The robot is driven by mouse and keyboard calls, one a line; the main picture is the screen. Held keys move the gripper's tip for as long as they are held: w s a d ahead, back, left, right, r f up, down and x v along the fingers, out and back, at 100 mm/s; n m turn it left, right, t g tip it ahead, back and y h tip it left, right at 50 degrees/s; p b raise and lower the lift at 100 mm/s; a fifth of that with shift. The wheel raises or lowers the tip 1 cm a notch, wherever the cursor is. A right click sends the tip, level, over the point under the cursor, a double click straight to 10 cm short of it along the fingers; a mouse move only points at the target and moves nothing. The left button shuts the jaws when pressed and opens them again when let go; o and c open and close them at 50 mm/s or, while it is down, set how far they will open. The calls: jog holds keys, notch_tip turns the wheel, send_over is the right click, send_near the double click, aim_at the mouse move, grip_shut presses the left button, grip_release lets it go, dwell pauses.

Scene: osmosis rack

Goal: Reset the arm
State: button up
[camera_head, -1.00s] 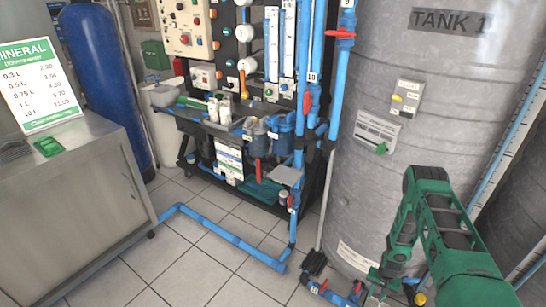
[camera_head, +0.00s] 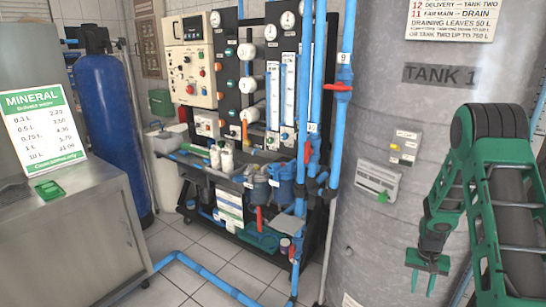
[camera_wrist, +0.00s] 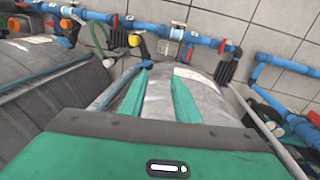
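My green arm is on the right in the head view, bent, with its end hanging down in front of the grey tank (camera_head: 375,120) marked TANK 1. My gripper (camera_head: 422,284) points downward there, its two fingers apart. In the wrist view my gripper (camera_wrist: 161,82) shows two green fingers with a gap between them and nothing held. The tank's grey curved side (camera_wrist: 210,95) lies beyond the fingers. Whether the gripper touches the tank cannot be told, but it appears apart from it.
The osmosis rack (camera_head: 245,120) with blue pipes (camera_head: 340,110) and red valve handles stands left of the tank. A steel cabinet (camera_head: 75,245) with a price sign (camera_head: 40,130) and a blue cylinder (camera_head: 108,130) are at left. Blue floor pipes (camera_wrist: 175,33) cross the tiles.

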jog(key=s+a+r, duration=0.1)
jog(key=s+r, duration=0.5)
jog(key=r, duration=0.5)
jog(key=s+a+r, duration=0.2)
jog(key=s+r, duration=0.5)
jog(key=r, duration=0.5)
jog(key=s+a+r, duration=0.2)
jog(key=s+r, duration=0.1)
jog(key=s, duration=0.4)
jog(key=s+a+r+y, duration=0.1)
jog(key=s+a+r, duration=0.1)
jog(key=s, duration=0.5)
jog(key=s+a+r, duration=0.3)
jog(key=s+r, duration=0.1)
jog(key=s, duration=0.3)
jog(key=shift+s+y, duration=0.2)
jog(key=shift+y, duration=0.1)
